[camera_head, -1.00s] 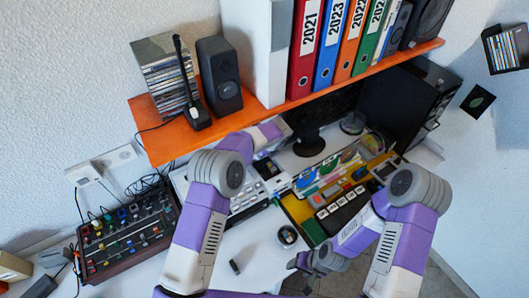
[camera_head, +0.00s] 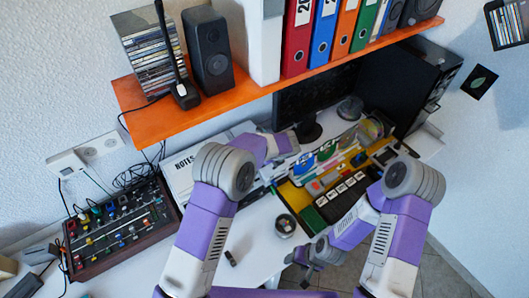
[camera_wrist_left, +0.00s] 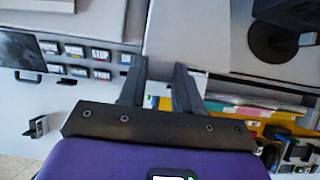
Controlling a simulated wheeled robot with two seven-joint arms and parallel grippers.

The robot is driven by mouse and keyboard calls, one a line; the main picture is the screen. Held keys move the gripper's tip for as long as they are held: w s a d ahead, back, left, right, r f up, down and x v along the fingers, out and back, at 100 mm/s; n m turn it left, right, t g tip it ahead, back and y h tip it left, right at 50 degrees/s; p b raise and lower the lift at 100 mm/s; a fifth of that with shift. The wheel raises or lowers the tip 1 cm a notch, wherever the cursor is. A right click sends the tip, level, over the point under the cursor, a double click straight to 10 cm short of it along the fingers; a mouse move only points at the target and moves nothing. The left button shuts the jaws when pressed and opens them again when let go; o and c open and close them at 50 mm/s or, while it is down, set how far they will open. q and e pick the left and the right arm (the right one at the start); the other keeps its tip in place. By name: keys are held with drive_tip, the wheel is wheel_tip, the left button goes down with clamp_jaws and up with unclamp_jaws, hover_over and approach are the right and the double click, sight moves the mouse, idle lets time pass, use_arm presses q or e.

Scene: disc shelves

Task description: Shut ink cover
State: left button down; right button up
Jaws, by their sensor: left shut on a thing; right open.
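My left gripper (camera_wrist_left: 159,72) shows its two dark fingers slightly apart in the left wrist view, closed on the edge of a pale grey panel (camera_wrist_left: 187,35), which looks like the ink cover. In the head view my left arm hides most of the printer, and the left fingertips are not clear. My right gripper (camera_head: 298,270) is open and empty, low over the desk's front edge.
A mixer (camera_head: 115,230) stands at the left. An orange shelf (camera_head: 215,104) with speakers and binders hangs above. A yellow tray (camera_head: 297,196) is at centre right; a round cup (camera_head: 285,225) stands on the white desk.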

use_arm(q)
drive_tip(key=shift+s+d+f+b, duration=0.2)
drive_tip(key=shift+s+f, duration=0.1)
drive_tip(key=shift+f, duration=0.3)
drive_tip(key=shift+s+d+f+b, duration=0.2)
drive_tip(key=shift+s+f, duration=0.05)
drive_tip(key=shift+f, duration=0.35)
drive_tip(key=c, duration=1.1)
unclamp_jaws()
drive_tip(key=o, duration=0.3)
drive_tip(key=shift+r, duration=0.15)
drive_tip(key=shift+o, duration=0.2)
drive_tip(key=shift+w+a, duration=0.1)
drive_tip(key=shift+r, duration=0.45)
drive_tip(key=v, duration=0.7)
drive_tip(key=shift+f, duration=0.2)
